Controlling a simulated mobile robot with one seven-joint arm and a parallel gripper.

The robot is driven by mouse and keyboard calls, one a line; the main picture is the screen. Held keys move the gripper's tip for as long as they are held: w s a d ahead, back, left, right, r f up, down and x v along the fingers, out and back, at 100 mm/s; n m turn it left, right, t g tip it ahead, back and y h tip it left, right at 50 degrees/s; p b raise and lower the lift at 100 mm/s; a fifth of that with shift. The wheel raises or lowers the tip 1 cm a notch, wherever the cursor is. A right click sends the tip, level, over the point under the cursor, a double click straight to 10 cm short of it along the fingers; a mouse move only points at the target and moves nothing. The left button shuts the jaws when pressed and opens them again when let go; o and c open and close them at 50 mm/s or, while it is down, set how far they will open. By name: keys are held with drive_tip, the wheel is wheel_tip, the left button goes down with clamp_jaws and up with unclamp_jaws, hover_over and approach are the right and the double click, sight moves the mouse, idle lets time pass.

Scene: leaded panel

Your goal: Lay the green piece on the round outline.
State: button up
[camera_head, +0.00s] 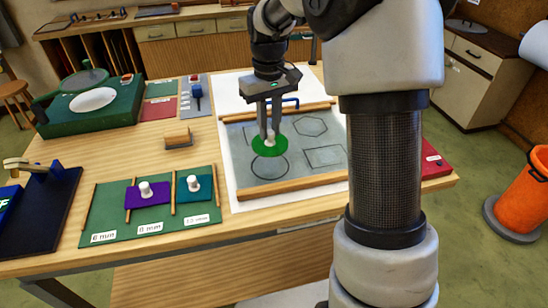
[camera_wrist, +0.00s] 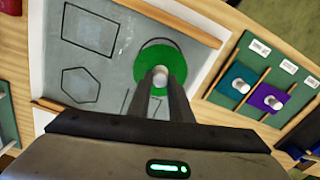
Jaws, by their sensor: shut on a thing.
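My gripper (camera_head: 270,134) is shut on the white knob of the green round piece (camera_head: 262,148). The piece hangs level over the grey panel (camera_head: 240,139), and I cannot tell how far above it. The round outline (camera_head: 268,169) shows just in front of the piece in the head view. In the wrist view the green piece (camera_wrist: 151,65) covers most of the round outline, and an arc of the outline (camera_wrist: 160,40) shows past its edge. My fingertips (camera_wrist: 161,80) meet at the knob there.
Hexagon (camera_head: 311,126) and rectangle (camera_head: 323,155) outlines on the panel are empty. Wooden strips (camera_head: 292,186) border the panel. A green board (camera_head: 106,219) at front left holds a purple piece (camera_head: 157,193) and a teal piece (camera_head: 207,191) with white knobs. A wooden block (camera_head: 178,138) stands left of the panel.

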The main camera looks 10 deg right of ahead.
sight(269, 143)
wheel_tip(269, 143, down, 8)
drive_tip(key=shift+r+b, duration=0.2)
drive_tip(key=shift+b, duration=0.1)
drive_tip(key=shift+f, duration=0.15)
drive_tip(key=o, duration=0.9)
